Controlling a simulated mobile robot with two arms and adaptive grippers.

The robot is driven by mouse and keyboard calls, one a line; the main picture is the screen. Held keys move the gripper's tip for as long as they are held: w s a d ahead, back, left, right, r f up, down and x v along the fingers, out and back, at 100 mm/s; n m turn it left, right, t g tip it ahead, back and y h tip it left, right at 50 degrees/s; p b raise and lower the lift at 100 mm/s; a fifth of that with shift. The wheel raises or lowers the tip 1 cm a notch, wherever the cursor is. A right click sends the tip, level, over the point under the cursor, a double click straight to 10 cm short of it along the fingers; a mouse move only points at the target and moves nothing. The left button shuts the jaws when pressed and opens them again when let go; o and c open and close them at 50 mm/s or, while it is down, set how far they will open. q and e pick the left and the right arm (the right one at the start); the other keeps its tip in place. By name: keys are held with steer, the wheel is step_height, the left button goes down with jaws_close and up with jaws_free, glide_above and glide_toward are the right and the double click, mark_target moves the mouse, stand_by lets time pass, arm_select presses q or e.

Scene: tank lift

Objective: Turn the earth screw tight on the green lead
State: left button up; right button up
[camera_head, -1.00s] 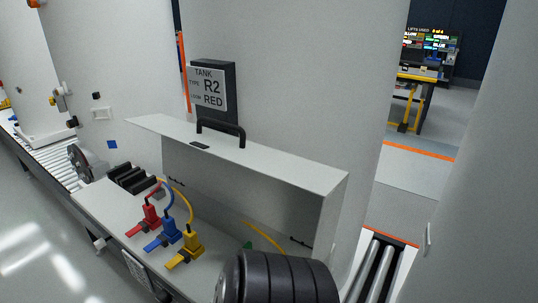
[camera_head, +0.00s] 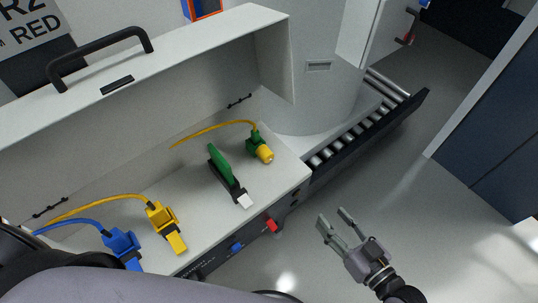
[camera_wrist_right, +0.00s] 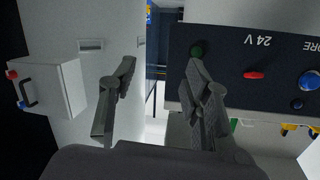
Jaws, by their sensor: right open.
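The earth screw appears to be the yellow knob (camera_head: 263,153) on a green clamp at the right end of the bench shelf in the head view. A yellow lead (camera_head: 215,128) runs from the clamp to the left along the back panel. My right gripper (camera_head: 332,214) is open and empty, off the front right of the shelf and apart from the screw. In the right wrist view its spread fingers (camera_wrist_right: 163,60) point toward the dark front panel. My left gripper is not in view.
A yellow plug (camera_head: 162,217) and a blue plug (camera_head: 122,243) stand on the shelf to the left. A grey hood (camera_head: 190,35) overhangs the back. The dark front panel (camera_wrist_right: 235,75) carries a red and a blue control. Rollers (camera_head: 345,140) lie beyond; open floor is at right.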

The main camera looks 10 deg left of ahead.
mark_target(270, 158)
steer(key=s+a+r+y, duration=0.2)
steer(key=r, duration=0.4)
steer(key=s+a+r+y, duration=0.1)
steer(key=s+a+r, duration=0.15)
steer(key=r, duration=0.35)
steer(key=p+x, duration=0.5)
steer(key=x, duration=1.1)
steer(key=shift+s+a+p, duration=0.1)
steer(key=shift+s+p, duration=0.05)
steer(key=shift+p, duration=0.15)
steer(key=shift+w+a+f, duration=0.15)
steer(key=shift+w+a, duration=0.1)
steer(key=shift+a, duration=0.05)
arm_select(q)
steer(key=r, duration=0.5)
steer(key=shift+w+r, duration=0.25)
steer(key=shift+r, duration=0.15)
arm_select(e)
steer(key=shift+c, duration=0.6)
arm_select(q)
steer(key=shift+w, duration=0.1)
arm_select(e)
jaws_close()
